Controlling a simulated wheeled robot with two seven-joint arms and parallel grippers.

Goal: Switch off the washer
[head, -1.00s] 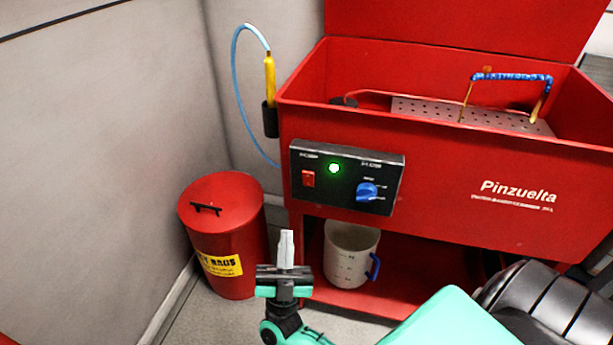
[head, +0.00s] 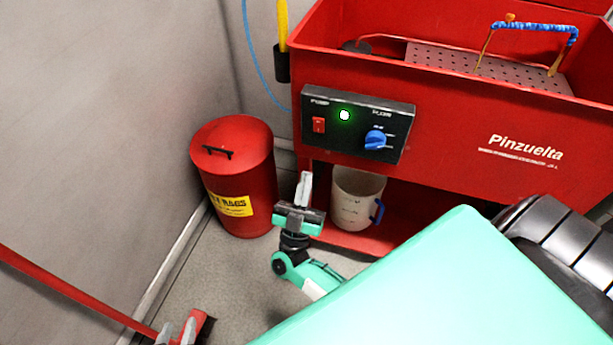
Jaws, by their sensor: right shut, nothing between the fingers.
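The washer (head: 455,140) is a red tub marked "Pinzuelta". Its black control panel (head: 352,146) carries a red rocker switch (head: 318,125) at the left, a lit green lamp (head: 344,115) and a blue knob (head: 376,139) at the right. My right gripper (head: 305,178) is shut and empty, fingers pointing up. In the picture it is below the panel's left end, between the red bin and the white jug, apart from the panel.
A red lidded bin (head: 237,165) with a yellow label stands left of the washer. A white jug (head: 352,205) with a blue handle is on the shelf below the tub. A wall is at left.

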